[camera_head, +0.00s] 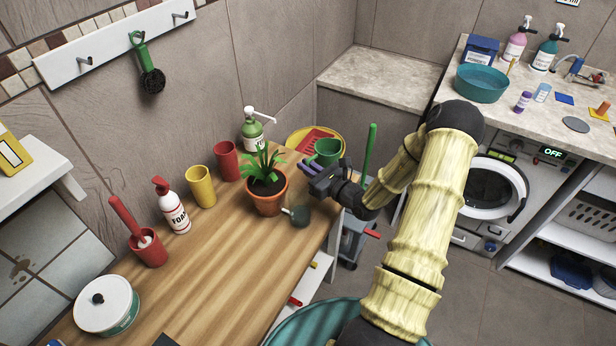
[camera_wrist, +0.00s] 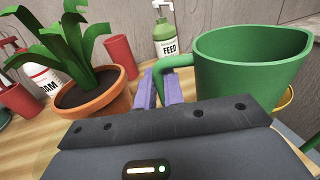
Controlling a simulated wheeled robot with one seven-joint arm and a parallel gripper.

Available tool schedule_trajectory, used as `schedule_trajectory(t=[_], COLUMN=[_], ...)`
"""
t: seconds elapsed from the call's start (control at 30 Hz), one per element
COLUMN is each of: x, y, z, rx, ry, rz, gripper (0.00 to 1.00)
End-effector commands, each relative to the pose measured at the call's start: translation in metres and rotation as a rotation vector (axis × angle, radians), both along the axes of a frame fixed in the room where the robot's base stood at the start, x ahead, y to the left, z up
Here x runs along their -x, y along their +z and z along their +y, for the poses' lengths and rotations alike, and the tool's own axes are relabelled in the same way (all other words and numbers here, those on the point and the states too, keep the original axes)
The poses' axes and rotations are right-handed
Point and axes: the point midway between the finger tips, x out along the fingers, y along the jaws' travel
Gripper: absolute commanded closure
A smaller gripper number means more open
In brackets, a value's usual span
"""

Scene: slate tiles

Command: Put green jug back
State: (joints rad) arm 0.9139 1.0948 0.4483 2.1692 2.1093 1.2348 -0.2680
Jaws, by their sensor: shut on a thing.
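The green jug (camera_head: 328,148) is at the right back end of the wooden table, upright, partly hidden behind my gripper. In the wrist view the jug (camera_wrist: 250,75) fills the upper right, its handle toward the left. My gripper (camera_head: 308,168) has its purple fingers, also in the wrist view (camera_wrist: 162,90), shut on the jug's handle. The jug's base is hidden, so I cannot tell whether it touches anything below.
A potted plant (camera_head: 267,190) stands close left of my gripper, with a dark green scoop-like item (camera_head: 299,215) in front. A green feed bottle (camera_head: 252,131), red cup (camera_head: 226,161) and yellow cup (camera_head: 201,187) stand along the wall. A yellow round item (camera_head: 296,138) is behind the jug.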

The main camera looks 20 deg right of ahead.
Motion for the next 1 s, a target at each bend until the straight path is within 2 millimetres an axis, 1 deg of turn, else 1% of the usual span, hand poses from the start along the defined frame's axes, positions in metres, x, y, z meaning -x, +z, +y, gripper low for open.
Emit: schedule_trajectory(t=[0.07,0.17,0.33,0.43,0.83,0.87,0.9,0.97,1.0], x=[0.0,0.0,0.0,0.0,0.0,0.0,0.0,0.0,0.0], y=[0.0,-0.006,-0.03,-0.039,-0.044,-0.044,-0.044,-0.044,-0.044], z=[0.0,0.0,0.001,0.001,0.0,0.0,0.0,0.0,0.0], rx=[0.001,-0.002,-0.002,-0.001,0.001,0.0,0.0,0.0,0.0], ry=[0.0,0.0,0.0,0.0,0.0,0.0,0.0,0.0,0.0], rz=[-0.001,0.0,0.002,0.0,-0.001,0.0,0.0,0.001,0.001], gripper=[1.0,1.0,1.0,1.0,1.0,0.86,0.78,0.69,0.69])
